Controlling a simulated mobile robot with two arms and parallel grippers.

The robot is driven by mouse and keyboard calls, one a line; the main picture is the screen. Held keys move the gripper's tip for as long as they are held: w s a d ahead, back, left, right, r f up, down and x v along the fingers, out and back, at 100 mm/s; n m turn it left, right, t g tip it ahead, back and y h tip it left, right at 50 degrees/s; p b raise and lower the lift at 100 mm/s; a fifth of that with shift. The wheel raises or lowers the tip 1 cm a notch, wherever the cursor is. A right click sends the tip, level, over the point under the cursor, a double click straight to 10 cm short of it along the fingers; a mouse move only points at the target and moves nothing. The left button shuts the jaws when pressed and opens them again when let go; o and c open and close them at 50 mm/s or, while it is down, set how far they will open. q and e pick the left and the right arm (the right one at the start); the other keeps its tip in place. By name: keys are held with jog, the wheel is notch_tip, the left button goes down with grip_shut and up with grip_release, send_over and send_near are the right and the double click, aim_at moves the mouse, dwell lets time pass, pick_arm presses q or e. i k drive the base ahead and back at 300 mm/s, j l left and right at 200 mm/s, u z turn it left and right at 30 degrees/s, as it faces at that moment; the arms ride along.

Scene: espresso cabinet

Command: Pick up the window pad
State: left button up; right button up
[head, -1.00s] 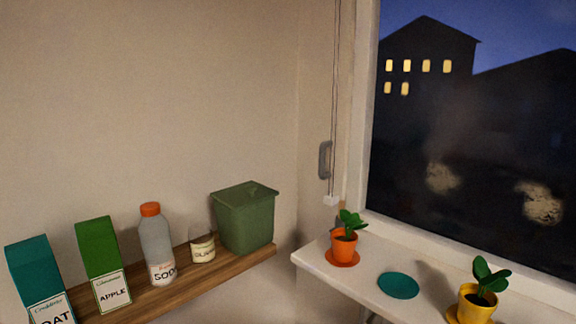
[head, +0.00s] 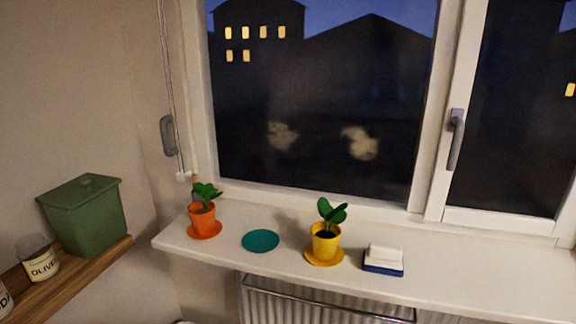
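On the white windowsill stands a small stack with a white block on top and a dark blue layer below; it looks like the window pad (head: 383,260). It sits right of the yellow plant pot, near the sill's front edge. A flat round teal disc (head: 261,241) also lies on the sill, between the two pots. Neither of my grippers shows in the head view.
A yellow pot (head: 325,243) and an orange pot (head: 202,219), each with a plant and saucer, stand on the sill (head: 480,270). A radiator (head: 320,302) is below. A wooden shelf (head: 60,290) at left holds a green bin (head: 85,216) and an olive jar (head: 38,262). The sill's right part is clear.

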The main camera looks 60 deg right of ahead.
aim_at(383, 258)
jog(key=z, duration=2.45)
